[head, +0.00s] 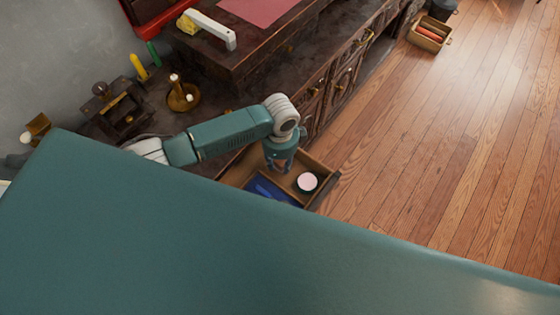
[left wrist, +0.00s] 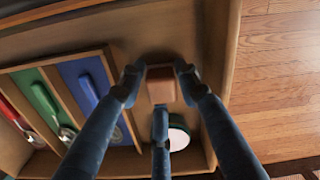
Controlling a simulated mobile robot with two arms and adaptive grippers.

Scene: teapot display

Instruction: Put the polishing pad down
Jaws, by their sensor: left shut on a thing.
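My left gripper (head: 280,167) is inside or just over an open wooden drawer (head: 322,197). In the left wrist view, its fingers (left wrist: 160,80) are shut on a small brown block, which I take for the polishing pad (left wrist: 161,88). I cannot tell whether the pad touches the drawer floor. In the head view the gripper hides the pad. The right gripper is not in view.
A round pale-topped tin (head: 307,181) sits in the drawer beside the gripper. Divided slots hold blue (left wrist: 87,92), green (left wrist: 44,103) and red-handled (left wrist: 8,108) tools. A wooden cabinet (head: 313,95) stands behind. The floor at right is mostly clear.

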